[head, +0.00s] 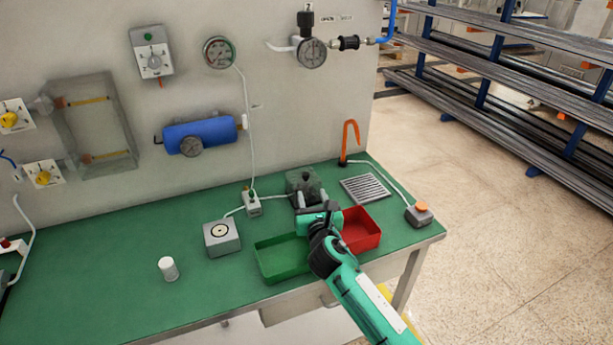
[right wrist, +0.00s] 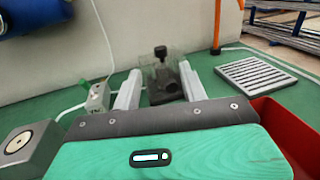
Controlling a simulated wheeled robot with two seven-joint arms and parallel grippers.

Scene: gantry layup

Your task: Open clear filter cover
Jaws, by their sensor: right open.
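A clear, see-through cover (right wrist: 150,72) stands at the back of the green bench, with a dark fitting (right wrist: 167,88) showing inside or behind it. In the head view the cover (head: 303,180) looks like a dark greenish box near the wall. It appears closed, though its edges are hard to make out. My right gripper (head: 312,204) is open and points at the cover from the front. In the right wrist view its two grey fingers (right wrist: 160,88) stand either side of the cover's line of sight, with nothing held. I cannot tell if they touch it. My left gripper is not in view.
A green tray (head: 284,277) and a red tray (head: 374,240) lie below my right arm. A grey grille (head: 366,188), an orange hook (head: 350,138), a grey box with a round top (head: 221,237) and a white cup (head: 168,268) stand around. The bench's left is mostly clear.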

